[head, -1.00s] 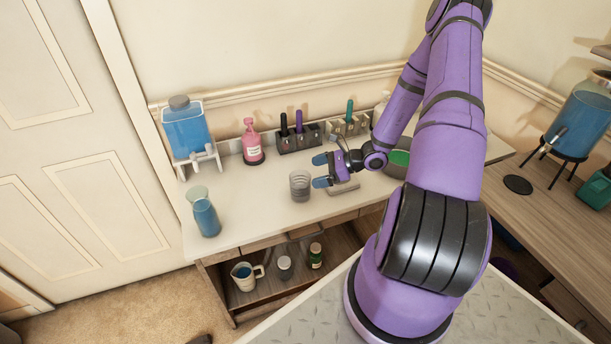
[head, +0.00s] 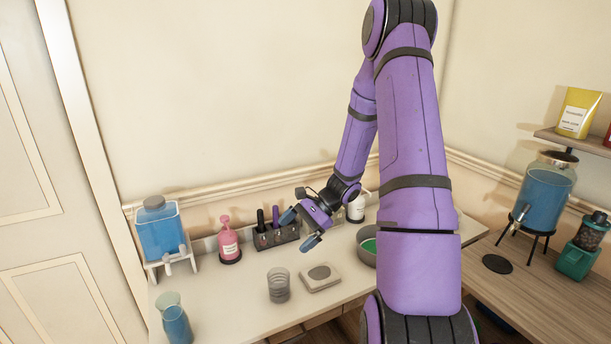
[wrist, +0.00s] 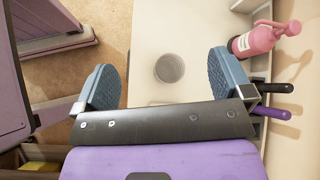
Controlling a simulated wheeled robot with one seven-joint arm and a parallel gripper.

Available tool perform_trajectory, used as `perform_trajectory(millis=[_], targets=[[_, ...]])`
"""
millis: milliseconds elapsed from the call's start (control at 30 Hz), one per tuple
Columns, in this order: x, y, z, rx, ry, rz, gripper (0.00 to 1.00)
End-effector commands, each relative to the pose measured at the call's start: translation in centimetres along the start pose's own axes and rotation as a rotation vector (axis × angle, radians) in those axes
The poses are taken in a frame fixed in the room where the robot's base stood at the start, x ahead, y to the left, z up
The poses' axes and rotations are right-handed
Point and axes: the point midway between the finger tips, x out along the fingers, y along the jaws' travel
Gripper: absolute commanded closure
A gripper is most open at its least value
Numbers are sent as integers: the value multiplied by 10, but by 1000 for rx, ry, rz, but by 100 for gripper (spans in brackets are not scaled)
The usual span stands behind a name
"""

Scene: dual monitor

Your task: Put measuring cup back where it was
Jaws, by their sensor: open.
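A clear, empty-looking cup (head: 279,285), which seems to be the measuring cup, stands upright on the white counter (head: 237,312), left of a small flat scale (head: 320,283). In the wrist view the cup (wrist: 169,68) shows beyond and between my fingers, apart from them. My gripper (head: 299,228) is open and empty, raised above the counter, behind and to the right of the cup. It also shows in the wrist view (wrist: 165,82) with its two blue pads wide apart.
A pink pump bottle (head: 229,243), a dark holder with handled tools (head: 275,235) and a blue dispenser (head: 160,230) line the back. A blue-filled carafe (head: 176,325) stands front left. A grey bowl with green contents (head: 366,252) is right of the scale.

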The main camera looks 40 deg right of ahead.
Motion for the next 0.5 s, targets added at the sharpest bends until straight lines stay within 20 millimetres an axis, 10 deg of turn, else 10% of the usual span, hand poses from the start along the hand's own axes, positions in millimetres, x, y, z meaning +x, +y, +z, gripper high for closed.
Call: perform_trajectory(millis=[500], targets=[[-32, 6, 168, -613, 249, 325, 2]])
